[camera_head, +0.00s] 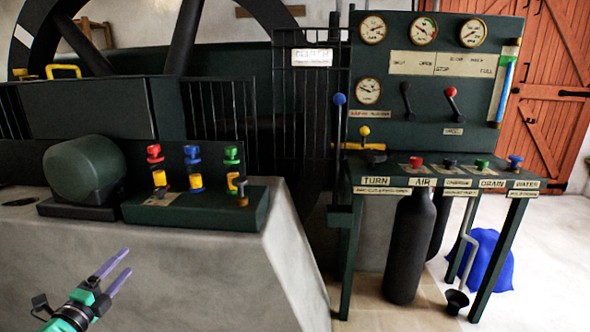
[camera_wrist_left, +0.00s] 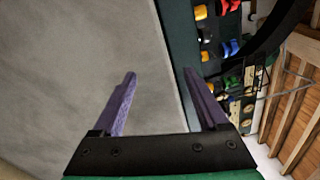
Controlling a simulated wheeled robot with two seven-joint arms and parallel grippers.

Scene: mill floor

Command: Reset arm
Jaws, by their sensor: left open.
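My left gripper (camera_head: 117,271) comes in at the lower left in the head view, in front of the grey plinth (camera_head: 225,275). Its two purple fingers are apart with nothing between them. In the left wrist view the gripper (camera_wrist_left: 160,85) shows both fingers spread, with the bare plinth face behind them. It touches nothing that I can see. My right gripper does not show in either view.
A dark green motor (camera_head: 85,168) and a base with red, blue and green oilers (camera_head: 192,168) stand on the plinth. At right is a panel bench (camera_head: 420,178) with gauges, levers and knobs.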

